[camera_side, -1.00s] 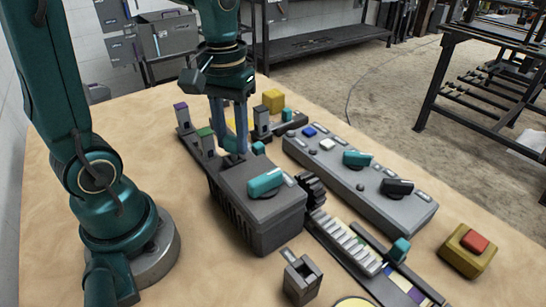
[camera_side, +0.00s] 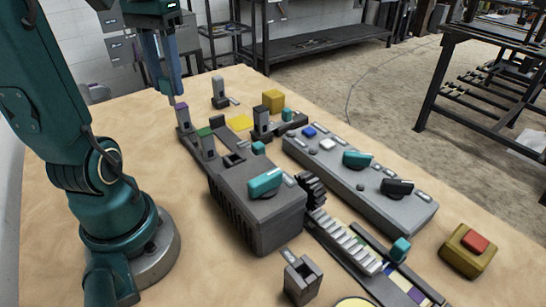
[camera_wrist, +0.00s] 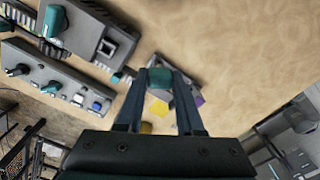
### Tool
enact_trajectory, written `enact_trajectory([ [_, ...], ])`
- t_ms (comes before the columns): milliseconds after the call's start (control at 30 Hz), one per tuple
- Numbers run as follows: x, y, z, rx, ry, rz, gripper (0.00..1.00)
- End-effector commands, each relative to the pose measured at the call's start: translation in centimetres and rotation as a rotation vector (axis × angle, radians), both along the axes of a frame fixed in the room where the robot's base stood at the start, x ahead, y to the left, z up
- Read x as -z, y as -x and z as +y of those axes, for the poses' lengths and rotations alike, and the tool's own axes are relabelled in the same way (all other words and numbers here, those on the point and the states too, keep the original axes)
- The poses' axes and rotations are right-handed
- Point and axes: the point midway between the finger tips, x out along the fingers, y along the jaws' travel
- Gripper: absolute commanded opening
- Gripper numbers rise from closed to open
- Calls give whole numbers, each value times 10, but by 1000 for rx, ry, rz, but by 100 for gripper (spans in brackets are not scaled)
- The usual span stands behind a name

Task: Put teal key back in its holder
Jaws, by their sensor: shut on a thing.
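My gripper (camera_side: 163,97) is raised above the table, over the far left, near the post with a purple top (camera_side: 182,117). In the wrist view my gripper (camera_wrist: 160,80) is shut on the teal key (camera_wrist: 160,76), held between the fingertips. In the side view the key is not clearly visible. The grey gearbox (camera_side: 255,205) has an empty square socket (camera_side: 233,160), also seen in the wrist view (camera_wrist: 107,46). A rack on the table carries the purple-topped post and a green-topped post (camera_side: 207,142). I cannot tell which of these is the key's holder.
A grey control panel (camera_side: 362,178) with teal and black knobs stands right of the gearbox. A grey slotted block (camera_side: 301,278) stands in front. A yellow cube (camera_side: 273,99) and a grey post (camera_side: 218,92) are at the back. A red-button box (camera_side: 468,250) is right.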

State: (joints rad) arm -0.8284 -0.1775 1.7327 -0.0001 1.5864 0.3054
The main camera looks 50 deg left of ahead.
Motion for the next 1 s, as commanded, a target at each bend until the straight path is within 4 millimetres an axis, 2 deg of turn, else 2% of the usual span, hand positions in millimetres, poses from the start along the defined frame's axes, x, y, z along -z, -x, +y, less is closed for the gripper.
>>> enact_trajectory([
  [167, -4, -2, 11, -2, 0, 1, 0],
  [233, -4, -9, 14, 19, 2, 2, 0],
  [367, -1, -33, 4, 138, 2, 1, 0],
  [467, 3, -53, -11, 250, 2, 2, 0],
  [700, 15, -94, -69, 553, 1, 3, 0],
  [867, 24, -109, -118, 756, 1, 2, 0],
  [1000, 33, -112, -164, 935, 1, 2, 0],
])
